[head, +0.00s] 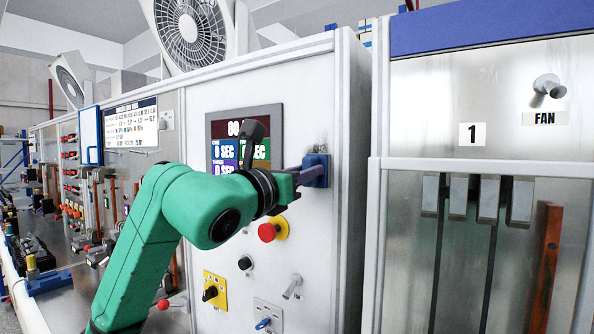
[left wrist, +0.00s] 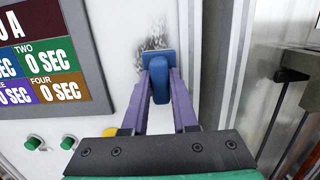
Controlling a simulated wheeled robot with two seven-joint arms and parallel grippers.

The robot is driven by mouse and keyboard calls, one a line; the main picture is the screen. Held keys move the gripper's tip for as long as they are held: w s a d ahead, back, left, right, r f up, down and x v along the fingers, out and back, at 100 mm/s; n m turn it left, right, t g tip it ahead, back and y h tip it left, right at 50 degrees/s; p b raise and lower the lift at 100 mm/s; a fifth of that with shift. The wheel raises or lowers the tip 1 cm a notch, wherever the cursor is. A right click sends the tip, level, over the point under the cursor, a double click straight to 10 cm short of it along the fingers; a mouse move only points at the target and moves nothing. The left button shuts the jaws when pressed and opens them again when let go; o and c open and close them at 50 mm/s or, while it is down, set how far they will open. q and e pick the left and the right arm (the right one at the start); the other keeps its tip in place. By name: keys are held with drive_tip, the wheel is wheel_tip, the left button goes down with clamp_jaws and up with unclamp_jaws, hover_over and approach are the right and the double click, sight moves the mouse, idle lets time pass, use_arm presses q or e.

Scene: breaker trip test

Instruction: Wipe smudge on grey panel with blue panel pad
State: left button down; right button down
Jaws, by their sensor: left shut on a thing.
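The grey panel (head: 325,100) stands upright in front of me. A dark speckled smudge (left wrist: 152,36) is on it, right of the display; a little of it also shows in the head view (head: 318,149). My left gripper (head: 312,172) is shut on the blue panel pad (head: 322,161). In the left wrist view the pad (left wrist: 160,72) sits between the purple fingers, its flat face at the panel, just below the visible smudge. The pad hides whatever lies behind it, and I cannot tell whether it touches the panel. My right gripper is not in view.
The display (head: 232,147) is left of the pad. A red button (head: 268,232), a black knob (head: 245,263) and a metal lever (head: 292,286) lie below. The panel's right edge is close by, with another cabinet (head: 470,80) beyond it.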

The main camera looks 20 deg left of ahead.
sight(326, 156)
use_arm(q)
drive_tip(key=shift+s+d, duration=0.1)
drive_tip(key=shift+d, duration=1.15)
wheel_tip(326, 156, up, 3)
drive_tip(key=shift+f+p, duration=0.2)
drive_tip(key=shift+p, duration=0.95)
drive_tip(key=shift+a+f, duration=0.1)
drive_tip(key=shift+f, duration=0.05)
drive_tip(key=shift+a+b, duration=0.45)
drive_tip(key=shift+a, duration=0.2)
drive_tip(key=shift+w+a+b, duration=0.15)
drive_tip(key=shift+a, duration=0.75)
drive_tip(key=shift+w+a+b, duration=0.1)
drive_tip(key=shift+w+a, duration=0.1)
drive_tip(key=shift+a, duration=0.7)
drive_tip(key=shift+w+a+b, duration=0.15)
drive_tip(key=shift+a, duration=0.75)
wheel_tip(326, 156, up, 2)
drive_tip(key=shift+r+p, duration=0.25)
drive_tip(key=shift+p, duration=0.95)
drive_tip(key=shift+d, duration=0.15)
drive_tip(key=shift+s+d+f, duration=0.1)
drive_tip(key=shift+s+d, duration=0.05)
drive_tip(key=shift+d, duration=1)
drive_tip(key=shift+s+d, duration=0.2)
drive_tip(key=shift+d, duration=0.9)
drive_tip(key=shift+s+d+f, duration=0.1)
drive_tip(key=shift+s+d, duration=0.05)
drive_tip(key=shift+d, duration=1)
drive_tip(key=shift+s, duration=0.1)
